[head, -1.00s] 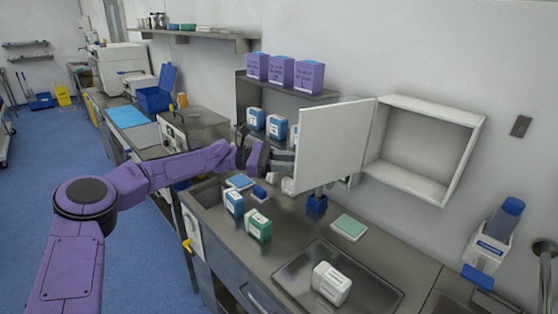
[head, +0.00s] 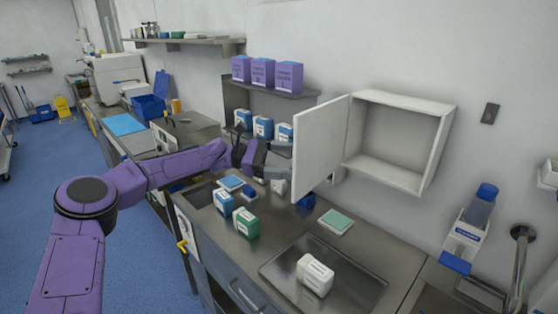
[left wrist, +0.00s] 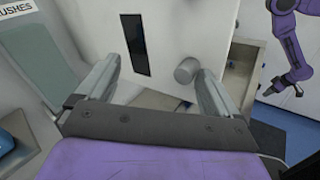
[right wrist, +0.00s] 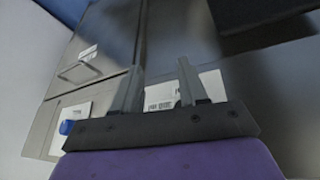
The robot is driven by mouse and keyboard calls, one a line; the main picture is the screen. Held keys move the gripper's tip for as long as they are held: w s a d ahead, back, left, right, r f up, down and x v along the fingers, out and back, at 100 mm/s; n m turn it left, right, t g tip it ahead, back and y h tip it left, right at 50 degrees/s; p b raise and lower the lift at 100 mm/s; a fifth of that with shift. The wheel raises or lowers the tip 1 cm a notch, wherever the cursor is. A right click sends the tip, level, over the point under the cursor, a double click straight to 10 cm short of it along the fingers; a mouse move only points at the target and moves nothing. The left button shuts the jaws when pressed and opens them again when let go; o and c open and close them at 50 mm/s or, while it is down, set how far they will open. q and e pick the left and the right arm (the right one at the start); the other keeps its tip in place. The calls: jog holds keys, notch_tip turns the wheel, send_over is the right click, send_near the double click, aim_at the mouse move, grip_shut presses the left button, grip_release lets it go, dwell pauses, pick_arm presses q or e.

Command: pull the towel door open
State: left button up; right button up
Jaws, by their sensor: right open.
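The white towel door (head: 320,148) stands swung out from the left side of the open white wall cabinet (head: 400,142). My left gripper (head: 286,162) is at the left face of the door, near its free edge. In the left wrist view, the fingers of my left gripper (left wrist: 160,70) are spread. The door (left wrist: 172,30), with a dark slot and a round grey knob (left wrist: 186,71), lies beyond them.
The cabinet inside looks empty. Blue and green boxes (head: 245,222) and a white box (head: 315,274) stand on the steel counter below. Purple boxes (head: 263,74) sit on a shelf behind the door. A soap dispenser (head: 470,225) hangs at the right.

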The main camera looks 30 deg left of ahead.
pick_arm(q)
jog(key=a, duration=0.3)
jog(key=shift+w+a+f+t, duration=0.15)
jog(key=shift+w+f+t, duration=0.05)
jog(key=shift+t, duration=0.1)
jog(key=c, duration=0.4)
jog(key=b+v, duration=0.4)
jog(key=v, duration=0.6)
jog(key=shift+a+f, duration=0.1)
jog(key=shift+a, duration=0.15)
pick_arm(e)
jog(key=f, duration=0.4)
jog(key=shift+w+a, duration=0.35)
pick_arm(q)
jog(key=shift+s+a, duration=0.1)
jog(key=shift+a, duration=0.05)
